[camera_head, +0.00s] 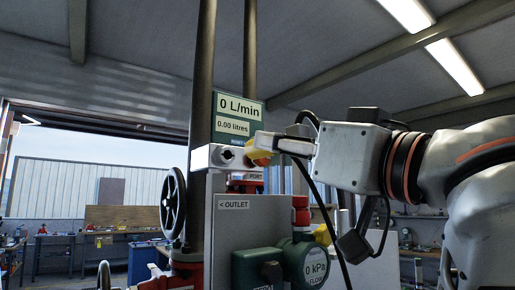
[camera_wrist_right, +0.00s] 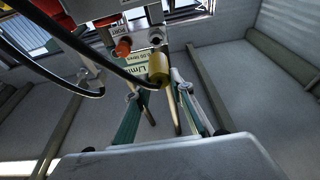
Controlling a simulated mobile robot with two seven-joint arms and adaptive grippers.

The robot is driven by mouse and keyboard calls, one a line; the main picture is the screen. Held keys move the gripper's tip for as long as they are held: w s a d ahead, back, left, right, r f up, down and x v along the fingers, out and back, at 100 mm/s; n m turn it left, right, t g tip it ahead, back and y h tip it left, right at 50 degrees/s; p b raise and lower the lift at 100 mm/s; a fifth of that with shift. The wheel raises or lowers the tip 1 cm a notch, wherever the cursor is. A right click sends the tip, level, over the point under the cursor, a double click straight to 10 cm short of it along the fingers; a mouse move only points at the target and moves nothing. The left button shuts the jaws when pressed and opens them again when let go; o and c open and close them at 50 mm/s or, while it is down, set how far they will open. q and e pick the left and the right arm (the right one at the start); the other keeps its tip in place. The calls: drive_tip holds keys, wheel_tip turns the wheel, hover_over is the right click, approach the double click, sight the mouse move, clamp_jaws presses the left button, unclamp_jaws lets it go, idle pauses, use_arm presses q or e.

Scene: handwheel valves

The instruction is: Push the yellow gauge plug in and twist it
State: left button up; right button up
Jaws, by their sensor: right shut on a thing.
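The yellow gauge plug (camera_head: 262,149) is between the fingertips of my right gripper (camera_head: 276,146), which is shut on it. In the right wrist view the plug (camera_wrist_right: 158,69) shows between the fingers, with a black hose crossing close to it. The plug is at the right end of a pale metal block (camera_head: 208,157) with a dark round hole. In the wrist view a dark port (camera_wrist_right: 157,40) lies just beyond the plug. I cannot tell whether the plug touches or enters it. My left gripper is not in view.
A green readout (camera_head: 238,117) shows 0 L/min above the block. A red port fitting (camera_head: 245,186) lies below. A black handwheel (camera_head: 173,203) stands left, and a green gauge (camera_head: 306,262) reading 0 kPa stands lower right. Dark hoses hang near my right wrist.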

sight(254, 149)
drive_tip(key=shift+x, duration=0.9)
drive_tip(key=shift+w+a+f, duration=0.15)
drive_tip(key=shift+w+a, duration=0.75)
drive_tip(key=shift+w, duration=0.3)
drive_tip(key=shift+w+a, duration=0.3)
drive_tip(key=shift+w, duration=0.1)
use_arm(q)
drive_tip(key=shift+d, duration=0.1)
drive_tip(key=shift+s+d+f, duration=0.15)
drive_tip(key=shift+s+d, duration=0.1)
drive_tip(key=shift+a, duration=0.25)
use_arm(e)
drive_tip(key=shift+w+a, duration=0.3)
drive_tip(key=shift+w, duration=0.05)
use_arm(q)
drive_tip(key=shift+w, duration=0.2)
use_arm(e)
drive_tip(key=shift+w+a, duration=0.15)
drive_tip(key=shift+w, duration=0.15)
